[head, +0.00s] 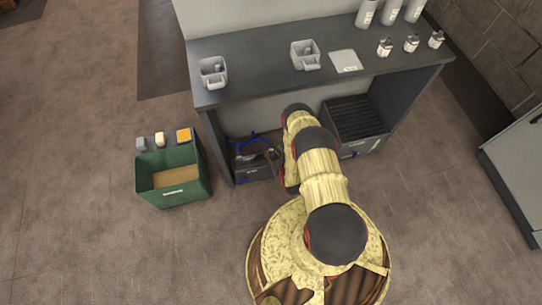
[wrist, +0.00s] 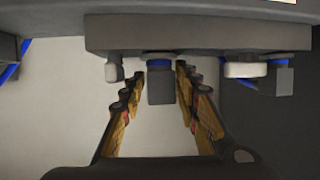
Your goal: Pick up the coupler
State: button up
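In the wrist view a dark, block-shaped piece with a blue band, which looks like the coupler (wrist: 161,84), hangs below a grey bar (wrist: 200,33). My gripper (wrist: 160,75) is open, with one finger on each side of this piece. Gaps show between the fingers and the piece, so it is not clamped. In the head view my gripper (head: 273,156) is low under the bench, beside a dark unit with blue hoses (head: 252,140). My arm partly covers this area, and the coupler cannot be made out there.
The bench top (head: 245,60) is above my gripper, with grey bins (head: 213,72), a flat plate (head: 346,61) and several bottles. A dark ribbed crate (head: 355,120) stands under it at right. A green box (head: 172,178) stands on the floor at left. Another similar fitting (wrist: 283,80) hangs at right.

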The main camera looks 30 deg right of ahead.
jog(key=shift+w, duration=0.2)
jog(key=shift+c, duration=1)
jog(key=shift+s, duration=0.1)
grip_shut()
